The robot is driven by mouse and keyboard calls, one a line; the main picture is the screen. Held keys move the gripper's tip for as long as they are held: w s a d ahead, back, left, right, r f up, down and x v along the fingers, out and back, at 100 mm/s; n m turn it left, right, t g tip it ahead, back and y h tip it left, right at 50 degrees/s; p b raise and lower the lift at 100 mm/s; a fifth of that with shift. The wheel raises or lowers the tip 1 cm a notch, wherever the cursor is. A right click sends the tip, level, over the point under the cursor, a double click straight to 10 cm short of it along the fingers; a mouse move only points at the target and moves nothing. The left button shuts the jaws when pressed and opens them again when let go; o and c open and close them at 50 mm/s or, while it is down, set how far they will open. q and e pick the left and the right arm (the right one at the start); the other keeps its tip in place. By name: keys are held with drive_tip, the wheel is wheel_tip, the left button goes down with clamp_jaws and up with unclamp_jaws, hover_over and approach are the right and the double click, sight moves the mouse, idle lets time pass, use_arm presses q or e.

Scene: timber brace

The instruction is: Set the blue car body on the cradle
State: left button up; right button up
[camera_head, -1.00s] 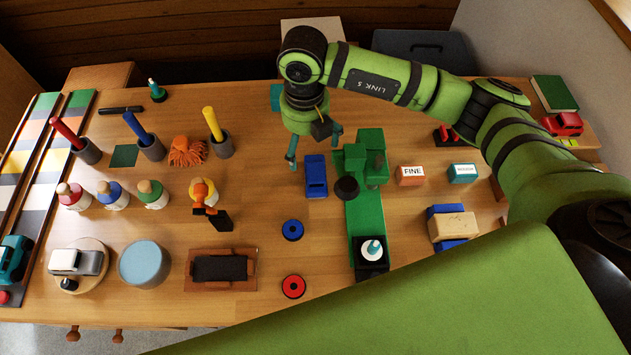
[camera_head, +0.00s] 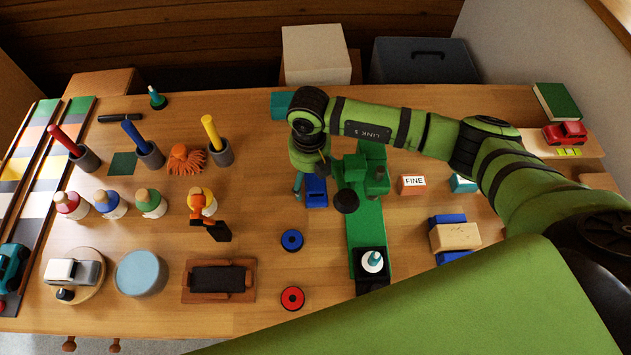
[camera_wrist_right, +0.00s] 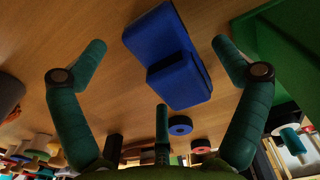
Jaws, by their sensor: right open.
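The blue car body (camera_head: 316,194) lies on the bench just left of a green machine. It also shows in the right wrist view (camera_wrist_right: 168,55), as a stepped blue block between the spread teal fingers. My right gripper (camera_head: 311,184) is open and over the far end of the body; in the right wrist view its fingers (camera_wrist_right: 158,48) stand apart on both sides of the block, with no clear contact. A brown wooden holder with a dark pad, which looks like the cradle (camera_head: 248,281), is at the front, left of centre, with nothing on it. My left gripper is not in view.
The green machine (camera_head: 366,215) stands close on the right of the body. A blue ring (camera_head: 283,240) and a red ring (camera_head: 284,298) lie in front. Bare bench lies between the holder and the rings.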

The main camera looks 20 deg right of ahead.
drive_tip(key=c, duration=1.3)
drive_tip(key=shift+o, duration=0.2)
drive_tip(key=shift+r, duration=0.1)
